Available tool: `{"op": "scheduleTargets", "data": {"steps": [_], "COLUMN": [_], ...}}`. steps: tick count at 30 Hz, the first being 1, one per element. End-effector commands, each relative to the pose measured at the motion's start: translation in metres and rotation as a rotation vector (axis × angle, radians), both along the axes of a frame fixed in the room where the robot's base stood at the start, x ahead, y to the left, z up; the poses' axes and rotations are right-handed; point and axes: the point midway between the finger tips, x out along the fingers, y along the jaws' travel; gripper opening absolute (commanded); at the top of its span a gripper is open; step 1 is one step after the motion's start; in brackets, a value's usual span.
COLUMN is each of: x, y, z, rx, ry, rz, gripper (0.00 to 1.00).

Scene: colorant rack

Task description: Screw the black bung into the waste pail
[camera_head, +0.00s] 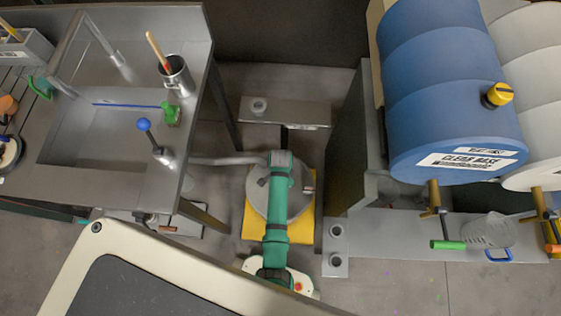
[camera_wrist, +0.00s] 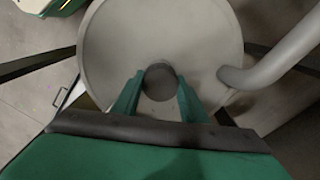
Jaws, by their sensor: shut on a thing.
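The waste pail (camera_head: 300,203) is a round grey pail on the floor; its pale grey top (camera_wrist: 115,40) fills the middle of the wrist view. The black bung (camera_wrist: 160,74) is a dark round piece near the front of that top. My gripper (camera_wrist: 160,86) is shut on the bung, with one green finger at each side of it. The bung appears at or just above the pail top; I cannot tell how far it is seated. In the head view my green arm covers part of the pail and hides the bung and fingers.
A grey pipe (camera_head: 228,159) runs from the sink bench (camera_head: 70,205) to the pail, close right of my fingers in the wrist view (camera_wrist: 270,72). A yellow mat (camera_head: 249,228) lies under the pail. The blue drum (camera_head: 440,90) and its rack stand to the right.

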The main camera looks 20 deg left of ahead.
Motion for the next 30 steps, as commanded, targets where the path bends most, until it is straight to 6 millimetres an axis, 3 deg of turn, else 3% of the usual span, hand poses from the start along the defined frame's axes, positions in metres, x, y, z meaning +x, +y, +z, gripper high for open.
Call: {"op": "scheduleTargets", "data": {"steps": [30], "x": [-0.0044], "y": [-0.0015], "z": [-0.0028], "rx": [-0.003], "ry": [0.006], "rz": [-1.1], "gripper": [0.17]}}
